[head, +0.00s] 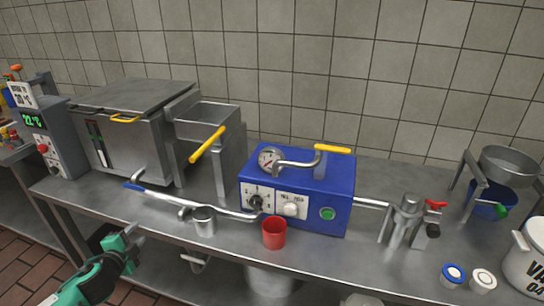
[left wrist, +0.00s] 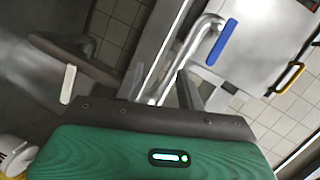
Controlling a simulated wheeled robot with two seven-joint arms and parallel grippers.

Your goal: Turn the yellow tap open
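Several yellow handles show in the head view, and I cannot tell for sure which is the task's tap. A long yellow lever (head: 207,145) slants at the front of the steel tank. A yellow bar handle (head: 333,149) lies level on the bent pipe above the blue box (head: 330,190). My left gripper (head: 134,247) is at the lower left, by the table's front edge, apart from all yellow handles. It looks open and empty. In the left wrist view a yellow handle (left wrist: 290,78) shows at the far right. My right gripper is out of view.
A blue-handled pipe (head: 190,202) runs along the table front, near a small steel cup (head: 204,221) and a red cup (head: 273,233). A steel device with a red lever (head: 436,204) stands right. A white bucket (head: 526,265) is at the right edge.

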